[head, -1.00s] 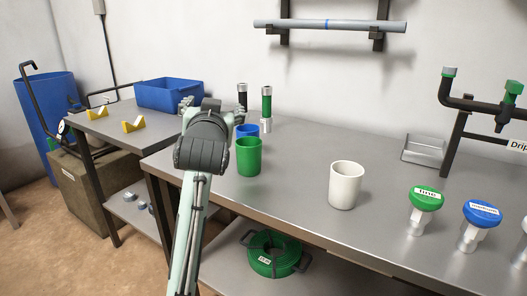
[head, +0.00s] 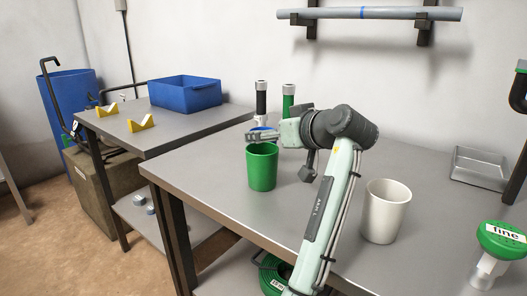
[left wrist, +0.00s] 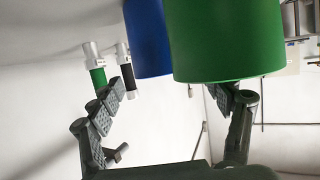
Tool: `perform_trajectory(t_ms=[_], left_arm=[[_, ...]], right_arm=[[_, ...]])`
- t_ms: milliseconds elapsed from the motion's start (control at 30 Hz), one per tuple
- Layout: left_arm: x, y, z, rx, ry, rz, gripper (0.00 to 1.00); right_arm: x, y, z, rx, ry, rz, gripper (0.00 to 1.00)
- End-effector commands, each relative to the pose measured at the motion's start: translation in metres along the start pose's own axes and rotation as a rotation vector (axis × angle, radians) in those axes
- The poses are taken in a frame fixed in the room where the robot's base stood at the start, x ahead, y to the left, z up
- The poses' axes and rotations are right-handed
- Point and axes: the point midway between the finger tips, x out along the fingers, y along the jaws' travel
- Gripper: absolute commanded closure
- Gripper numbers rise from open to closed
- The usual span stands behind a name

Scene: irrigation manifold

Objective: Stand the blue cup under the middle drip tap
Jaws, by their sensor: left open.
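The blue cup (head: 262,129) stands on the bench behind the green cup (head: 262,168), mostly hidden by my left gripper and that cup. My left gripper (head: 254,136) is open, its fingers just above and behind the green cup, close to the blue cup. In the left wrist view the blue cup (left wrist: 148,40) shows beyond the open fingers of my left gripper (left wrist: 182,90), partly covered by the large, nearer green cup (left wrist: 225,40). I cannot tell whether any finger touches a cup. The drip taps are out of view. My right gripper is not in view.
A white cup (head: 385,212) stands right of my left arm. A green-topped fitting labelled "fine" (head: 500,240) is at the right front. A grey tray (head: 480,166) lies behind it. Black and green capped tubes (head: 261,99) stand behind the cups. A blue bin (head: 185,94) sits on the side table.

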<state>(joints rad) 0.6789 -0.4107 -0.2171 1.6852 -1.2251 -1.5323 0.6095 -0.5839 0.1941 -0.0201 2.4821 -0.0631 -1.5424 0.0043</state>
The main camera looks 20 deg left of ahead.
Motion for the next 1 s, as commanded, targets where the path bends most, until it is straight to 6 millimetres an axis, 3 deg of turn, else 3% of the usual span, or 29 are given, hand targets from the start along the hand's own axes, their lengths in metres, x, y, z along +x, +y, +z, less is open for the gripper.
perform_trajectory(t_ms=[200, 500, 900, 1000], left_arm=[[0.03, -0.002, 0.001, 0.001, -0.001, 0.0, 0.22], [0.035, -0.001, 0.001, 0.002, 0.0, 0.002, 0.22], [0.035, -0.002, 0.001, 0.002, 0.0, 0.001, 0.71], [0.035, -0.002, 0.001, 0.001, 0.0, 0.001, 0.71]], right_arm=[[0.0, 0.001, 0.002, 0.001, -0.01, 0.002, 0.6], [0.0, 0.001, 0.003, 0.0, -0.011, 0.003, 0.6], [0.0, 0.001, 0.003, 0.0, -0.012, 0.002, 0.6], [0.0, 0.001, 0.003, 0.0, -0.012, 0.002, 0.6]])
